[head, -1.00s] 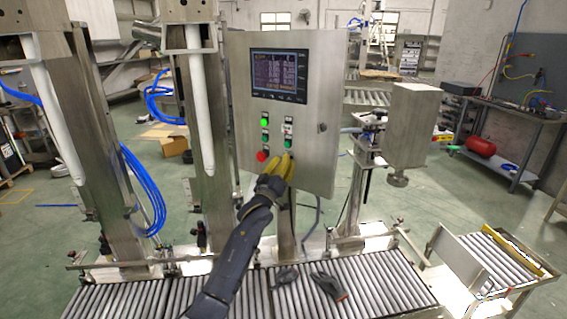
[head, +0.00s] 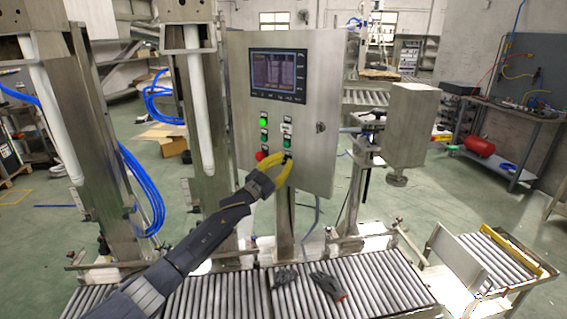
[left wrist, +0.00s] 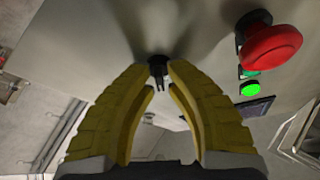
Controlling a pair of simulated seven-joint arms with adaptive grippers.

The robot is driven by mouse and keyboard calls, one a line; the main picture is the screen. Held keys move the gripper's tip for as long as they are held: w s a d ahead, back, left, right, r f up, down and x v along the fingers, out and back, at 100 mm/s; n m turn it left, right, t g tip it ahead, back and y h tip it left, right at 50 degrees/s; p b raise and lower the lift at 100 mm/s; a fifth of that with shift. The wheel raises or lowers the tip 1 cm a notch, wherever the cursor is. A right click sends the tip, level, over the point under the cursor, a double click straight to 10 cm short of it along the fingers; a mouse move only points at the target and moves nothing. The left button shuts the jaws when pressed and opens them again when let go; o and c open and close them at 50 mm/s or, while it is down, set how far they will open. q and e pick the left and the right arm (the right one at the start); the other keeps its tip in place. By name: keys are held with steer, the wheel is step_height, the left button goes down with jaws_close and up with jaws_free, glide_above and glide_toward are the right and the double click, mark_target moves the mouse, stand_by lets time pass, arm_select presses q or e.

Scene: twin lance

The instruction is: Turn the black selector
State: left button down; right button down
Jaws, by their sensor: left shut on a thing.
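The black selector (left wrist: 158,70) is on the underside-looking face of the cabinet in the left wrist view, between the yellow fingertips of my left gripper (left wrist: 157,69). The fingers are shut on it, one at each side, with the finger bodies bowed apart below. In the head view the left gripper (head: 284,160) reaches the lower part of the steel control cabinet (head: 310,130), below the buttons. The selector (head: 287,154) is small there and partly covered by the fingers. My right gripper is not in view.
A red mushroom button (left wrist: 270,46) sits close beside the selector, with a lit green lamp (left wrist: 249,90) beyond it. A display screen (head: 279,74) is above. Gloves (head: 328,285) lie on the roller conveyor (head: 380,285) below. Steel columns stand left of the cabinet.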

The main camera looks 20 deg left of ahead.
arm_select(q)
steer(key=shift+m+g+h, duration=0.45)
steer(key=shift+m+g, duration=0.05)
steer(key=shift+m, duration=0.8)
steer(key=shift+m+g+h, duration=0.45)
steer(key=shift+m+g, duration=0.05)
steer(key=shift+m, duration=0.8)
steer(key=shift+d+r, duration=0.1)
steer(key=c, duration=1.5)
jaws_free()
steer(key=shift+c, duration=0.2)
steer(key=shift+s+f, duration=0.2)
steer(key=shift+f, duration=0.05)
steer(key=v, duration=1.1)
steer(key=shift+s+a, duration=0.2)
steer(key=shift+a, duration=0.1)
